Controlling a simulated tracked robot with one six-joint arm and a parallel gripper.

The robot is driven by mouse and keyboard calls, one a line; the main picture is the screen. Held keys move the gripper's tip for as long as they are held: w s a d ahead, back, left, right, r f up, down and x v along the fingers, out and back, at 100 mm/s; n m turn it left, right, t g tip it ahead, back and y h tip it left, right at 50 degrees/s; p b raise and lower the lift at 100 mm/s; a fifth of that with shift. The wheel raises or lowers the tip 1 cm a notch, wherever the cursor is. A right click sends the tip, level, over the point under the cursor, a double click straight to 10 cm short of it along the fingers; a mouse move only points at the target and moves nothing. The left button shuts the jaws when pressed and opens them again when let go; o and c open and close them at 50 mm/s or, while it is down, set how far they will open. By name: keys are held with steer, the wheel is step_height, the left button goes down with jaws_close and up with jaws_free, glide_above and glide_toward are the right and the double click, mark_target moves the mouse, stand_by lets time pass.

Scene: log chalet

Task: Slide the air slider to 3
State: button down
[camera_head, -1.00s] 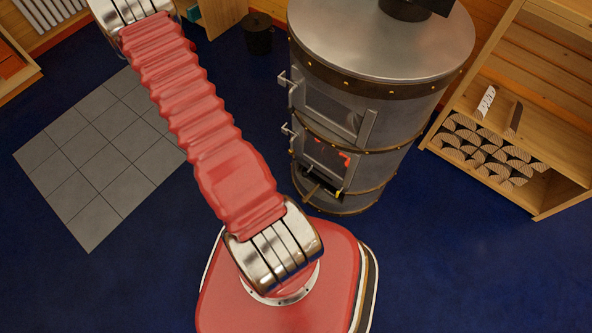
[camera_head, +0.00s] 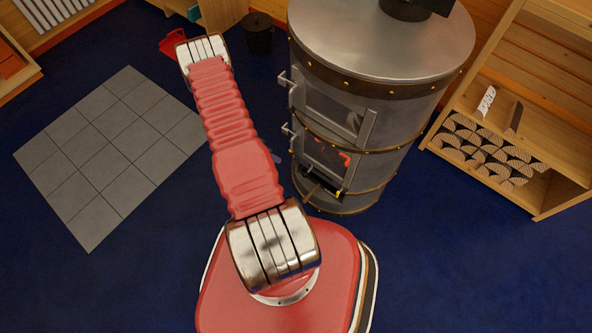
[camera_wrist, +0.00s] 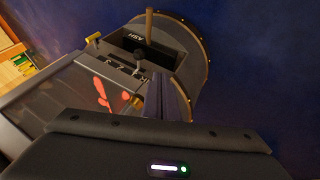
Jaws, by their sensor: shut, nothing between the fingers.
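The stove (camera_head: 385,80) stands right of my arm in the head view. Its low front, with a dark strip (camera_head: 322,187), is in view there. In the wrist view the stove front is tilted. My gripper (camera_wrist: 165,90) is shut and empty, apart from the knob. In the head view it is mostly hidden behind my arm.
The ash drawer (camera_wrist: 125,41), marked ASH, has a wooden handle (camera_wrist: 149,24) sticking out close to the knob. The glowing fire door (camera_head: 325,158) is above. A wood rack (camera_head: 540,75) stands at the right.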

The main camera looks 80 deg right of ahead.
mark_target(308, 171)
steer(key=shift+s+f, duration=0.1)
steer(key=s+d+f, duration=0.1)
steer(key=s+f, duration=0.7)
steer(key=shift+s+d+f, duration=0.3)
steer(key=shift+d+f, duration=0.05)
steer(key=shift+f, duration=0.05)
stand_by(0.4)
steer(key=shift+s, duration=0.1)
